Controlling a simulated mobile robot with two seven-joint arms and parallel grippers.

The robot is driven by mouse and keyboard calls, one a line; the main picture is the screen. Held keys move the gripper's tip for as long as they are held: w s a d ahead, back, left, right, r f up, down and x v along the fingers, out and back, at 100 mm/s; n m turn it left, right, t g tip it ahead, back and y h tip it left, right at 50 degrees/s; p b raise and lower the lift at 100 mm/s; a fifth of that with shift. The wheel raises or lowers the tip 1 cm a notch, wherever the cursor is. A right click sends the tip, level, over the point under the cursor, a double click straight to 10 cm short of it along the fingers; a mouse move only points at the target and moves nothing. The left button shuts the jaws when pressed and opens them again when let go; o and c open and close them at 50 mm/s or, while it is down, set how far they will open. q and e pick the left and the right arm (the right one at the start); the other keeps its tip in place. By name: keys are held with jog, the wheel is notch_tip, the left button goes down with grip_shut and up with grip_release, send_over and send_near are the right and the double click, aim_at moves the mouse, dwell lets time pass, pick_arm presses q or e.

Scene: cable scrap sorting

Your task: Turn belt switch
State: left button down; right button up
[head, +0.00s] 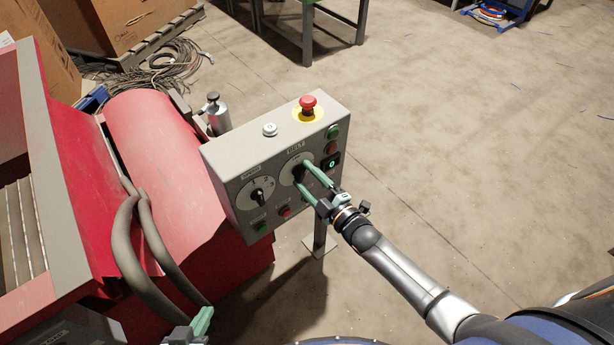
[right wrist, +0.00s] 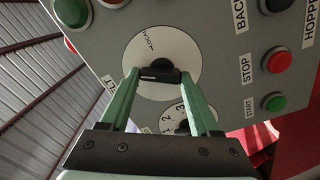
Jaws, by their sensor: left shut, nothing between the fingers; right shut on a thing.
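The belt switch is a black knob (right wrist: 160,74) on a round white dial (right wrist: 140,52) on the grey control box (head: 225,165). In the head view the dial sits under the "BELT" label, and the fingers partly cover it. My right gripper (head: 302,176) reaches in from the lower right. In the right wrist view its green fingers are shut on the knob, one on each side. The knob lies roughly crosswise in that view. My left gripper (head: 203,322) is shut at the bottom edge of the head view, near a thick dark cable, and mostly cut off.
A red emergency button (head: 308,104) and a white button (head: 269,129) stand on the box top. The speed dial (head: 258,196) and several small buttons are beside the belt switch. A red machine (head: 150,140) with thick cables (head: 127,245) stands left. Floor at right is clear.

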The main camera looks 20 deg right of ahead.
jog(key=n, duration=0.4)
jog(key=shift+f, duration=0.1)
jog(key=shift+n+b, duration=0.45)
jog(key=shift+n, duration=0.45)
jog(key=shift+a, duration=0.1)
jog(key=o, duration=1.4)
jog(key=shift+c, duration=0.2)
jog(key=shift+s, duration=0.15)
jog(key=p+v, duration=0.1)
jog(key=v, duration=1.1)
jog(key=shift+s, duration=0.15)
